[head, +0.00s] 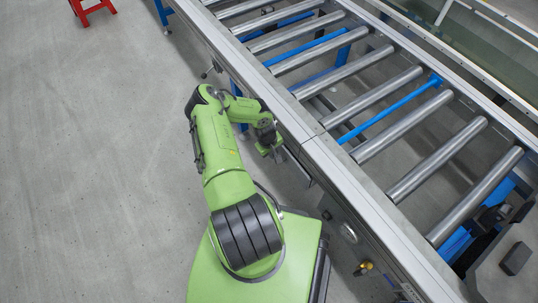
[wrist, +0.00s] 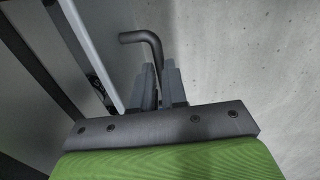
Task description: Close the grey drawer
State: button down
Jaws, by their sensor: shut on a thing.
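My gripper (wrist: 160,80) is shut on a dark, bent bar handle (wrist: 143,37), which shows between and beyond the two fingers in the wrist view. Left of the handle are a pale upright edge (wrist: 94,50) and grey panels, which look like part of the grey drawer. How far the drawer stands open cannot be told. In the head view my gripper (head: 272,152) is low beside the roller conveyor's near side. The handle and most of the drawer are hidden there by my arm and the conveyor frame.
The roller conveyor (head: 318,150), with metal rollers and blue crossbars, runs diagonally along the right. Its side rail is close to my arm. Bare concrete floor (head: 90,150) lies open to the left. A red stand (head: 92,8) is at the far upper left.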

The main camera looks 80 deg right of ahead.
jog(key=shift+s+d, duration=0.45)
jog(key=c, duration=1.2)
grip_release()
jog(key=shift+o, duration=0.2)
notch_tip(320, 180, up, 16)
jog(key=w+a+p, duration=0.2)
jog(key=p, duration=0.3)
jog(key=shift+f, duration=0.2)
jog(key=shift+a, duration=0.1)
